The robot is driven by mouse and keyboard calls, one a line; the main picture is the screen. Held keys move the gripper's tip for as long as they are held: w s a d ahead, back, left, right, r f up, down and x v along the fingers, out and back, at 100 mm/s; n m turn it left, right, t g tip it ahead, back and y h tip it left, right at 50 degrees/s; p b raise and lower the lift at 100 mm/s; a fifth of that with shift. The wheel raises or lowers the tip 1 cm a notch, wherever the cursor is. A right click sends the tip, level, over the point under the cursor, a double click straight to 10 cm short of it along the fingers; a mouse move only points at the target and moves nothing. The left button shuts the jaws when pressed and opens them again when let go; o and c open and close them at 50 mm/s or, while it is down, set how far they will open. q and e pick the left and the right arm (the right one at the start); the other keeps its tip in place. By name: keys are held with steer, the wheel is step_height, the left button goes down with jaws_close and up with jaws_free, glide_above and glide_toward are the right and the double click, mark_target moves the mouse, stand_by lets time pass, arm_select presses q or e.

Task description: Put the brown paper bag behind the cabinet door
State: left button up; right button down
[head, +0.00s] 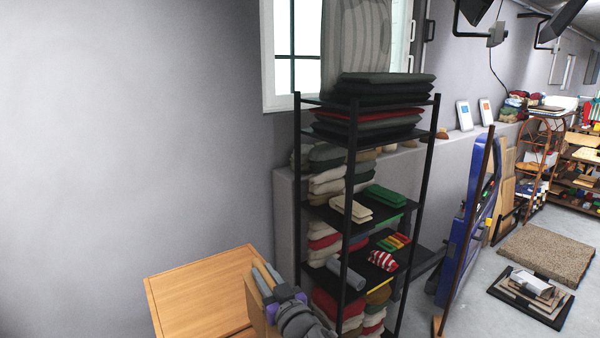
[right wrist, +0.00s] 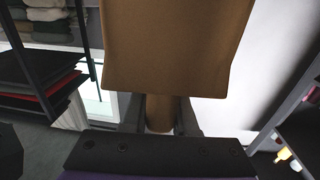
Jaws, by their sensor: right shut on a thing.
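My right gripper (head: 268,280) is shut on the brown paper bag (head: 257,308), beside the right edge of a wooden cabinet (head: 195,288). My left gripper is not in view.
A black shelf rack (head: 350,225) with folded textiles stands close to the right of the gripper. A blue car door (head: 470,225) stands farther right. A brown mat (head: 546,252) lies on the floor at the far right. The wall is bare on the left.

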steer(key=w+d+f+m+h, duration=0.1)
steer(key=d+f+m+h, duration=0.1)
steer(key=d+f, duration=0.3)
steer(key=w+d+f+m+t+h, duration=0.1)
steer(key=d+f+h, duration=0.3)
steer(key=d, duration=0.8)
steer(key=w+d+f+m+t+h, duration=0.1)
steer(key=w+d+f+m+h, duration=0.1)
steer(key=d+f, duration=0.5)
steer(key=shift+w+d+m+h, duration=0.4)
steer(key=shift+w+d, duration=0.3)
steer(key=shift+d, duration=0.05)
steer(key=shift+a+r, duration=0.1)
